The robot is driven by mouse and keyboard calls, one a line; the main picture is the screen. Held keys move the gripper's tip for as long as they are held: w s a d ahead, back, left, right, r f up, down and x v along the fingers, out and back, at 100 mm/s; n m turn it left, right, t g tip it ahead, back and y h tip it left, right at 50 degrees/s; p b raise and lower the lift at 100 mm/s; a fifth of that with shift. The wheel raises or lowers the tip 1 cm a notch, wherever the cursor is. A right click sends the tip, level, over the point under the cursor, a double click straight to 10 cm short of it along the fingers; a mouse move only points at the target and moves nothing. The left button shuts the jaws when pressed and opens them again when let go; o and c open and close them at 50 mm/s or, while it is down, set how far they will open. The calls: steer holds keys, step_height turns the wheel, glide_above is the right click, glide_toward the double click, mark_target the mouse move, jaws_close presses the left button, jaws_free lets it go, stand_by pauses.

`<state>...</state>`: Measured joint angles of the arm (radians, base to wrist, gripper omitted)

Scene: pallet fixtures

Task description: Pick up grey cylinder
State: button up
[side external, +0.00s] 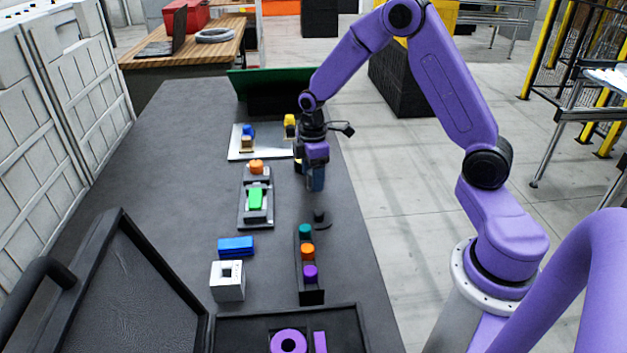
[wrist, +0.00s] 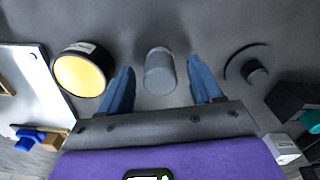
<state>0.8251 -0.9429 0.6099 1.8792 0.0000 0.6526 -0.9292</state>
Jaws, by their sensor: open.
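The grey cylinder (wrist: 160,72) shows in the middle of the wrist view on the dark table, between the two blue fingers of my gripper (wrist: 160,84). A gap of table shows on each side of it, so the fingers are apart from it. In the side external view my gripper (side external: 316,180) points down over the right part of the table, and I cannot make out the grey cylinder there. My gripper is open and empty.
A yellow-topped black round part (wrist: 80,74) lies left of the fingers and a black disc with a knob (wrist: 256,75) lies right. A white plate (side external: 240,152) stands beyond. A black rack (side external: 312,296) with teal, orange and purple pieces stands nearer the camera.

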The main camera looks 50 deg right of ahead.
steer(key=shift+f, duration=0.75)
steer(key=shift+c, duration=0.4)
steer(key=c, duration=1)
steer(key=shift+c, duration=0.2)
